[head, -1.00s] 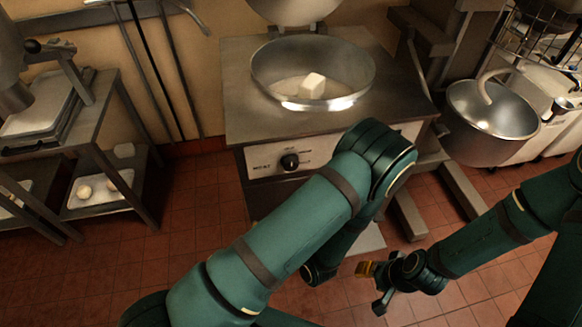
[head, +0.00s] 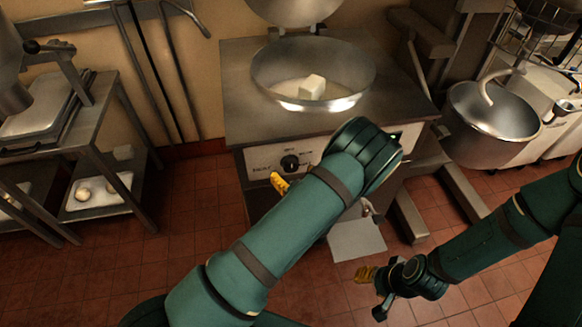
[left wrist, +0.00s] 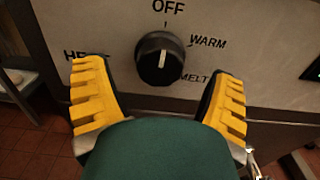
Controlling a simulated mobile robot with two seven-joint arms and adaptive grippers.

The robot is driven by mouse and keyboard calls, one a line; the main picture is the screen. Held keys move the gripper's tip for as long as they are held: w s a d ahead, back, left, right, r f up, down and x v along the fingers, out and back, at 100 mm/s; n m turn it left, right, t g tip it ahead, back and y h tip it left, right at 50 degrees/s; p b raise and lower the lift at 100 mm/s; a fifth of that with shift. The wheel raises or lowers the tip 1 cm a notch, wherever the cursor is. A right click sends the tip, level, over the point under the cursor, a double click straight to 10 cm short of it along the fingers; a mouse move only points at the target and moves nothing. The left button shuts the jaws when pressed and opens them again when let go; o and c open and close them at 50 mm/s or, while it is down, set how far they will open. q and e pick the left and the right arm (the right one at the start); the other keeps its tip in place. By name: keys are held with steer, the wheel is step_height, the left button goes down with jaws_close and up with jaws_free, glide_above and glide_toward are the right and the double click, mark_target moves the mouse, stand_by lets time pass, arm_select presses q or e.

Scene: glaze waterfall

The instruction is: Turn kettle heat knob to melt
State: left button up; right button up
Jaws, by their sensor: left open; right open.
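The black heat knob (head: 290,162) is on the kettle's pale front panel. In the left wrist view the knob (left wrist: 160,59) is round, with a white line standing about upright toward OFF. WARM is printed to its upper right and MELT to its lower right; a label at left is partly hidden by a finger. My left gripper (left wrist: 159,78) is open, its yellow fingers apart on either side of the knob, with no contact visible. In the head view one yellow fingertip shows below the knob; my forearm hides the rest. My right gripper (head: 374,288) is open and empty, low over the floor.
The steel kettle (head: 255,80) holds a white block (head: 312,87) in its bowl. A mixer bowl (head: 490,125) stands at right. A steel table (head: 95,135) with a lower shelf is at left. The tiled floor in front is open.

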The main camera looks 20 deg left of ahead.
arm_select(q)
steer(key=shift+x, duration=1.3)
steer(key=shift+c, duration=0.3)
steer(key=c, duration=1.2)
